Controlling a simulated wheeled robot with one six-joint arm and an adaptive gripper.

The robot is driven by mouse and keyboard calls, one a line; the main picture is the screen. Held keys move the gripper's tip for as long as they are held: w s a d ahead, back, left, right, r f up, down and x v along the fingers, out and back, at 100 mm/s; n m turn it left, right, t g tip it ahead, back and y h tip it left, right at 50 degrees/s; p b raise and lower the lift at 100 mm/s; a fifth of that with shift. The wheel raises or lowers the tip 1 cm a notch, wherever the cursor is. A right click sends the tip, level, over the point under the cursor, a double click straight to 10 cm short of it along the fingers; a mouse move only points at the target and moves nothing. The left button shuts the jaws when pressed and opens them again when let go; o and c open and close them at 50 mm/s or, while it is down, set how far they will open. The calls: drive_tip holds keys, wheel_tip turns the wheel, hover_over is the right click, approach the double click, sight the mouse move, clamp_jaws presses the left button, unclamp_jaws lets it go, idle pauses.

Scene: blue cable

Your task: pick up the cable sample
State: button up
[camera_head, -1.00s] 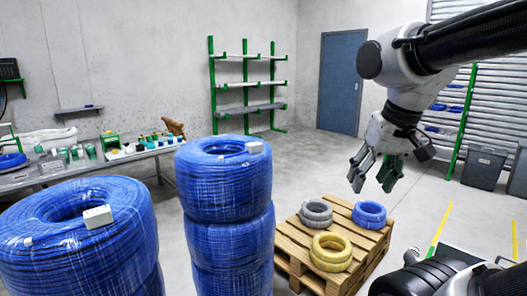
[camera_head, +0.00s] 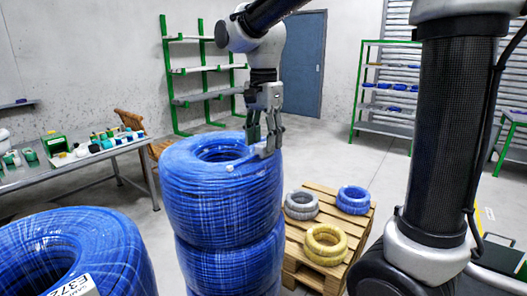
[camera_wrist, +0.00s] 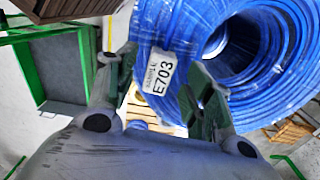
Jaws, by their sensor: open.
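A blue cable coil (camera_head: 222,195) tops the stack at the centre of the head view. It also fills the upper right of the wrist view (camera_wrist: 262,60). A white label (camera_wrist: 159,72), reading SAMPLE E703, shows on its near side there, between my fingers in the picture. My gripper (camera_head: 262,146) is open at the coil's right top edge, fingers pointing down. In the wrist view my gripper (camera_wrist: 160,75) has both fingers apart with nothing clearly held. I cannot tell whether a finger touches the coil or label.
Another blue coil (camera_head: 75,250) with a white label stands at lower left. A pallet (camera_head: 312,278) holds grey, blue and yellow coils at right. A cluttered table (camera_head: 100,158) is at left; green-framed shelves (camera_head: 203,70) stand behind. Floor beyond the pallet is clear.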

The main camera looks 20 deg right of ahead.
wheel_tip(320, 180, down, 2)
drive_tip(key=shift+c, duration=0.4)
drive_tip(key=c, duration=1.1)
drive_tip(key=shift+o, duration=0.2)
